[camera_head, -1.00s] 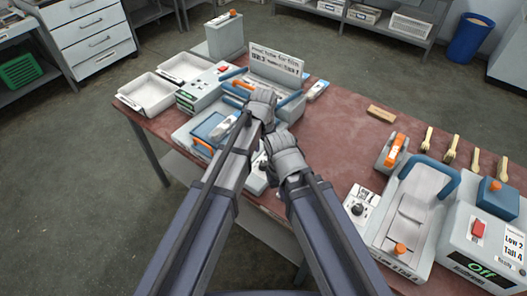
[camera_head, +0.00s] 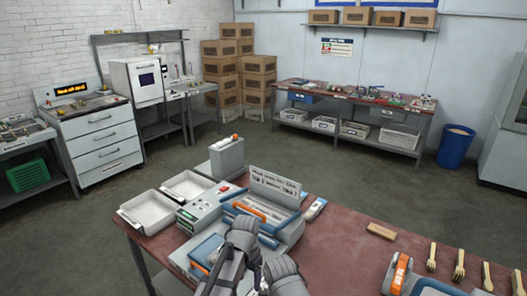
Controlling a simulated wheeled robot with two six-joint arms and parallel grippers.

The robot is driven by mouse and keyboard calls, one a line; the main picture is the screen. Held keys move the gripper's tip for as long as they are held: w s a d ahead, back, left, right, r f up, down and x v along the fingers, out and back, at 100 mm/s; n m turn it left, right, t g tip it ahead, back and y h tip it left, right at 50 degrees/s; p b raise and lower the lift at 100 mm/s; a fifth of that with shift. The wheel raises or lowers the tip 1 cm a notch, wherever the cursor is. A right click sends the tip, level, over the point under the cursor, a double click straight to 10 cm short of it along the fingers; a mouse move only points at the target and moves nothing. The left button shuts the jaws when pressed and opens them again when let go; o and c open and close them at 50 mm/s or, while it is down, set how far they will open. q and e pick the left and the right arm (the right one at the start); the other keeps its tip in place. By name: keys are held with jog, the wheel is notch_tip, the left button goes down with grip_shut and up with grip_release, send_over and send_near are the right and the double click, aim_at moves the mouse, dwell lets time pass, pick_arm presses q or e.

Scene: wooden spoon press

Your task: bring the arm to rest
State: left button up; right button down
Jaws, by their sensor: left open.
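My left gripper (camera_head: 240,236) is at the bottom middle of the head view, just in front of and partly over a grey-and-blue press-like device (camera_head: 268,212) with an orange bar. I see it from behind, and its fingertips are mostly hidden. Nothing shows held in it. My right gripper (camera_head: 281,270) is just right of and below it, seen from behind, and its jaws are hidden. Whether either gripper touches the device cannot be told.
The red-brown table (camera_head: 340,240) holds two white trays (camera_head: 150,212), a control box (camera_head: 199,210), a wooden block (camera_head: 381,231) and several wooden utensils (camera_head: 459,264). An orange-labelled device (camera_head: 398,273) is at the lower right. The table's middle right is mostly clear.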

pick_arm(q)
jog(key=s+a+n, duration=0.8)
jog(key=s+a, duration=0.2)
jog(key=a, duration=0.3)
jog(key=s+d+m+y, duration=0.1)
jog(key=s+d+m, duration=0.3)
jog(key=d, duration=0.7)
jog(key=shift+s+d, duration=0.25)
jog(key=shift+s, duration=0.25)
